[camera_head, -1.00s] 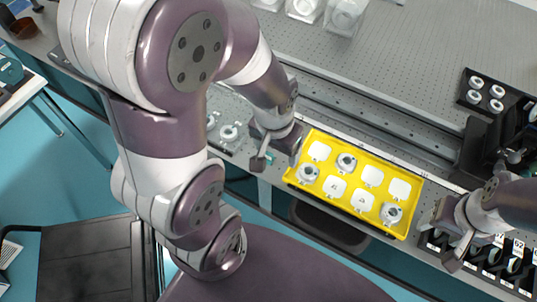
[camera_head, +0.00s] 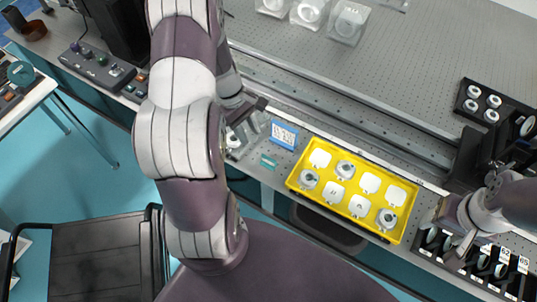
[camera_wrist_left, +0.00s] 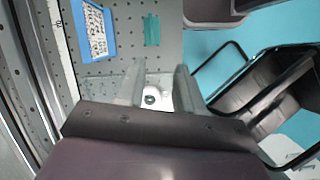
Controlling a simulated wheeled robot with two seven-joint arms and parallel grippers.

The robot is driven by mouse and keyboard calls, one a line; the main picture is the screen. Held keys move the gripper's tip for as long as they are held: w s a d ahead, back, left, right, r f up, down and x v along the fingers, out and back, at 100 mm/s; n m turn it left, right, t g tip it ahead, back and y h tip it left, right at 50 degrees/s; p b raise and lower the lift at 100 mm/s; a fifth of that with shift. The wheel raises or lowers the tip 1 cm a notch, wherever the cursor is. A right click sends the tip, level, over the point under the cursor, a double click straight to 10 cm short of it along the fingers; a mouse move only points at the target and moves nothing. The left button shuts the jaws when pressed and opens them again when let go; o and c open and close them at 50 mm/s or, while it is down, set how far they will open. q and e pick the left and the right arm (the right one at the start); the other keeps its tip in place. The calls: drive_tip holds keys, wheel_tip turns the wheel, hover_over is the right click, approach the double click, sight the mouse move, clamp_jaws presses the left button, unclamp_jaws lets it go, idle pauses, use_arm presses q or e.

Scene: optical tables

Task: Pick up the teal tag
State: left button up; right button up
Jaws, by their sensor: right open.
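The teal tag (camera_head: 268,161) lies flat on the grey perforated table, left of the yellow tray and near the table's front edge. It also shows at the top of the left wrist view (camera_wrist_left: 152,30), beyond the fingertips and not between them. My left gripper (camera_wrist_left: 157,85) is open, its fingers apart; a small white round part (camera_wrist_left: 155,97) shows between and below them. In the head view my left gripper (camera_head: 250,132) is just left of the tag, partly hidden by my arm. My right gripper (camera_head: 444,232) is open, right of the tray.
A blue-framed card (camera_head: 283,134) lies just behind the tag. The yellow tray (camera_head: 345,222) holds white pads and several round mounts. A black rack (camera_head: 470,272) with numbered slots is at the right. Clear boxes (camera_head: 348,22) stand at the back.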

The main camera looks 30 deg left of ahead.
sight(268, 158)
use_arm(q)
drive_tip(key=d+f+n, duration=0.1)
drive_tip(key=d+f, duration=0.1)
drive_tip(key=f, duration=0.1)
drive_tip(key=d+f, duration=0.2)
drive_tip(key=f, duration=0.2)
drive_tip(key=d+f+n+p, duration=0.1)
drive_tip(key=d+f, duration=0.1)
drive_tip(key=f, duration=0.1)
drive_tip(key=shift+w+f+n+h, duration=0.2)
drive_tip(key=shift+w+n+h, duration=0.1)
drive_tip(key=shift+w+h, duration=0.1)
drive_tip(key=shift+w+f, duration=0.15)
drive_tip(key=shift+f, duration=0.05)
drive_tip(key=c, duration=0.6)
